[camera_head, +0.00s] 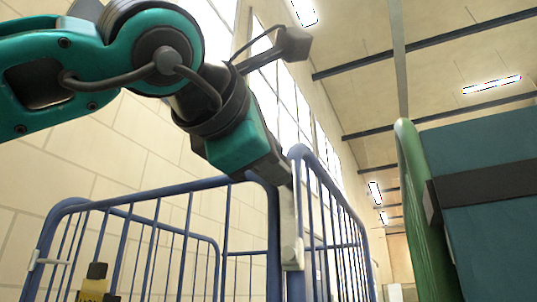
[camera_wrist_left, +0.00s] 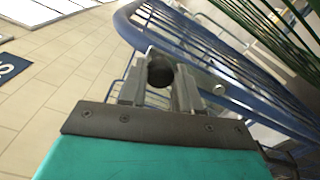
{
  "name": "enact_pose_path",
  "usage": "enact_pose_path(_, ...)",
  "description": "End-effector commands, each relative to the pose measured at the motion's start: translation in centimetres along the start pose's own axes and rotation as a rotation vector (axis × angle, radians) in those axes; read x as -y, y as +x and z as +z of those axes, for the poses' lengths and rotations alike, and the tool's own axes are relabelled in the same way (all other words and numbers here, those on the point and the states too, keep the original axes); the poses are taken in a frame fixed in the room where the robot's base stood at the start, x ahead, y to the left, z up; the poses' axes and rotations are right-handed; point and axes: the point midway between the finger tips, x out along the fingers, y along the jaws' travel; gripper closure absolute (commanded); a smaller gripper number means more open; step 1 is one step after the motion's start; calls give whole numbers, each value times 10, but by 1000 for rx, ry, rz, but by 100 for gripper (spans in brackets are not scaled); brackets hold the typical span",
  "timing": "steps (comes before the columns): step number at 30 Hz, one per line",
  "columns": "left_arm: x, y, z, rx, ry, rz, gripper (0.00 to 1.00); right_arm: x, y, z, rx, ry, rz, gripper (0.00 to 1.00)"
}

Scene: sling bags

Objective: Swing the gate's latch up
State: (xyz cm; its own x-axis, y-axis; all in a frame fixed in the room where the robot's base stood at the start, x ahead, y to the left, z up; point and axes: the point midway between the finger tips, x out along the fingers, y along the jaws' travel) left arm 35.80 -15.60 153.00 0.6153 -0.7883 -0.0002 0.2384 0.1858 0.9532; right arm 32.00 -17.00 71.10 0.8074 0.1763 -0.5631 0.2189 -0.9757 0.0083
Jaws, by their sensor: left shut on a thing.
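The blue barred gate (camera_head: 330,215) stands at the corner of a blue cage (camera_head: 160,193) in the head view. A light grey metal latch (camera_head: 291,235) runs upright along the corner post, with a wider plate at its lower end. My left gripper (camera_head: 283,172) is at the top of this corner, pointing down to the right. In the left wrist view, its fingers (camera_wrist_left: 158,82) are shut on a dark round knob (camera_wrist_left: 160,70) beside a light grey plate with a hole (camera_wrist_left: 218,89). The knob's join to the latch is partly hidden. My right gripper is not in view.
A green frame (camera_head: 422,205) with a dark teal load (camera_head: 490,200) and a black strap stands close on the right. A yellow and black object (camera_head: 95,283) shows at the cage's lower left. A pale block wall and windows lie behind.

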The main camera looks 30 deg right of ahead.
Motion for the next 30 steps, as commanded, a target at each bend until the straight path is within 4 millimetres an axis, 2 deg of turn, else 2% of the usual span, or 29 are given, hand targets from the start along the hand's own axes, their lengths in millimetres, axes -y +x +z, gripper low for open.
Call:
enact_pose_path(11, 0, 0, 2, 3, 13, 2, 100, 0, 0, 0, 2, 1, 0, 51)
enact_pose_path(12, 0, 0, 2, 3, 13, 1, 65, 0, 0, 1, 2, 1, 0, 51)
enact_pose_path(18, 0, 0, 2, 2, 10, 1, 46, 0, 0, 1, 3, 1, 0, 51)
enact_pose_path(20, 0, 0, 1, 2, 9, 1, 42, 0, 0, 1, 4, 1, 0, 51)
enact_pose_path(30, 0, -2, -1, 2, 7, 0, 42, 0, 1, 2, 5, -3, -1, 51)
